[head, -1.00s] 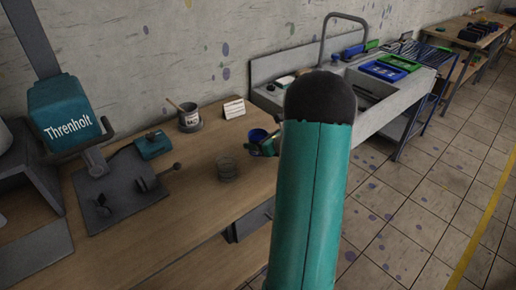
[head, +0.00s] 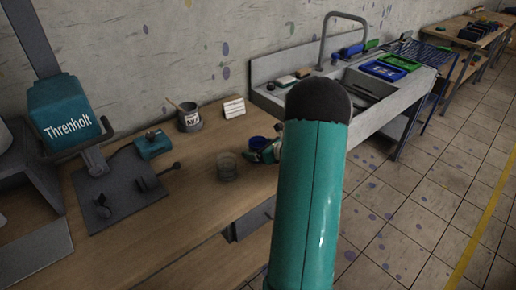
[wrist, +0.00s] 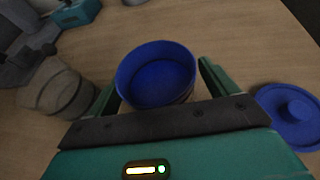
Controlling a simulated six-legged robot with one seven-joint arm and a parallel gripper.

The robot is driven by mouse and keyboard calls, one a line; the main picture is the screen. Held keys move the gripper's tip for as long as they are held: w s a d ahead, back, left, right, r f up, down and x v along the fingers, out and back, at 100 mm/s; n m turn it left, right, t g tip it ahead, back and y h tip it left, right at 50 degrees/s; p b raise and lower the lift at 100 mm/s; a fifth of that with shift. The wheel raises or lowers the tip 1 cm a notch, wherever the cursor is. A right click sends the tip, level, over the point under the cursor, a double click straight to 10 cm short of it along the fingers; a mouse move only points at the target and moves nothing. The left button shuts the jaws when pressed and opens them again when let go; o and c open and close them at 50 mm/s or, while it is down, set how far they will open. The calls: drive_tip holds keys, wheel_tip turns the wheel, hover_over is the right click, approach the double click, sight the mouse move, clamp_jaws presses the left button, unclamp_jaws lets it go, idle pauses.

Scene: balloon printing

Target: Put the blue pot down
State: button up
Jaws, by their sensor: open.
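The blue pot (wrist: 157,76) stands upright on the wooden table in the wrist view, its open top facing the camera. My gripper (wrist: 154,84) is open, with one green finger on each side of the pot and a visible gap at each side. In the head view the pot (head: 258,142) shows as a small blue rim near the table's right end, partly hidden by my gripper (head: 266,152). My teal arm covers part of the table edge and sink there.
A round blue lid (wrist: 292,112) lies to the pot's right. A clear glass (wrist: 66,94) stands close to its left. A grey pot with a brush (head: 189,118), a white card (head: 234,108) and a teal press (head: 66,115) are farther left. The sink (head: 365,95) lies beyond.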

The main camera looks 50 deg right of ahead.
drive_tip(key=shift+r, duration=0.1)
drive_tip(key=shift+s+r, duration=0.1)
drive_tip(key=shift+s, duration=0.05)
drive_tip(key=v, duration=1.1)
drive_tip(key=shift+s+a+r, duration=0.1)
drive_tip(key=shift+s+r, duration=0.1)
drive_tip(key=shift+s, duration=0.1)
drive_tip(key=w+a+r+n+g+y, duration=0.25)
drive_tip(key=a+r+n, duration=0.4)
drive_tip(key=a, duration=0.65)
drive_tip(key=w+a+r+n+g+y, duration=0.1)
drive_tip(key=a+r+n+g+y, duration=0.25)
drive_tip(key=a+n, duration=0.8)
drive_tip(key=s+a+r+n+g+h, duration=0.1)
drive_tip(key=s+a+r+n+h, duration=0.1)
drive_tip(key=s+a+n, duration=0.4)
drive_tip(key=s+a+r+n+g+h, duration=0.1)
drive_tip(key=s+a+r+n+h, duration=0.2)
drive_tip(key=s+a+n, duration=0.3)
drive_tip(key=a+n+h, duration=0.1)
drive_tip(key=a+n, duration=0.4)
drive_tip(key=shift+s+r+h, duration=0.2)
drive_tip(key=shift+s+h, duration=0.2)
drive_tip(key=shift+d, duration=0.15)
